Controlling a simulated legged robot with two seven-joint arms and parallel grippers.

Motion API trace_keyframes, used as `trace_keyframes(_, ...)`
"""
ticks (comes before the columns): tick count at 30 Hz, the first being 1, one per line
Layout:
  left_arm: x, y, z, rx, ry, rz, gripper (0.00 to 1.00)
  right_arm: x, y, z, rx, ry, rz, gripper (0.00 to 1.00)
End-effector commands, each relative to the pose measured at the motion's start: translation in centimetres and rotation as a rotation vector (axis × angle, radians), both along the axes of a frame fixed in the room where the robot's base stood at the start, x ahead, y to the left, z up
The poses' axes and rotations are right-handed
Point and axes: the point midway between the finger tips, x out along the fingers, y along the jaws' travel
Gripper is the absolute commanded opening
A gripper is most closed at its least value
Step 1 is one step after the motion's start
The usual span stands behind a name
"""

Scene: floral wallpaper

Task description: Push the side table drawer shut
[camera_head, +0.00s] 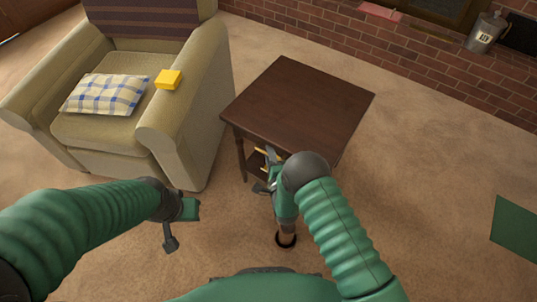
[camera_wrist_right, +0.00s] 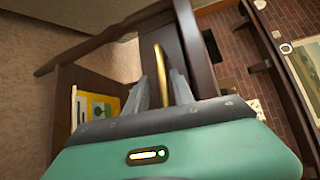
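The dark brown side table (camera_head: 300,105) stands in the middle of the head view, beside an armchair. Its drawer front is mostly hidden there by my right arm and gripper. My right gripper (camera_head: 267,172) is at the table's near side, at the drawer. In the right wrist view, the two grey fingers of my right gripper (camera_wrist_right: 159,88) are apart, with the gold drawer handle (camera_wrist_right: 161,62) between and just beyond them. I cannot tell whether they touch it. How far out the drawer stands is unclear. My left gripper (camera_head: 182,222) hangs over the carpet at lower left, empty.
A beige armchair (camera_head: 185,115) with a checked cushion (camera_head: 106,94) and a yellow block (camera_head: 168,79) stands left of the table. A yellow book (camera_wrist_right: 95,112) sits inside the table's lower space. A brick hearth (camera_head: 340,45) lies behind.

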Motion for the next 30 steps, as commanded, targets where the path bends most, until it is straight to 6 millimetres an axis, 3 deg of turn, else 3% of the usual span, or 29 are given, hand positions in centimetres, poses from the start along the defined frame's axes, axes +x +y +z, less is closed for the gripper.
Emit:
trace_keyframes(18, 0.0, 0.0, 0.5, 0.000, 0.000, 0.000, 0.00, -0.6, 0.0, 0.6, 0.002, -0.008, 0.002, 0.33)
trace_keyframes(23, 0.0, 0.0, 2.1, 0.000, 0.000, 0.000, 0.00, -3.9, -0.5, 1.3, 0.001, -0.003, 0.002, 0.33)
trace_keyframes(30, 0.0, 0.0, 4.3, 0.000, 0.000, 0.000, 0.00, -10.9, -1.7, 2.2, 0.000, -0.001, 0.001, 0.33)
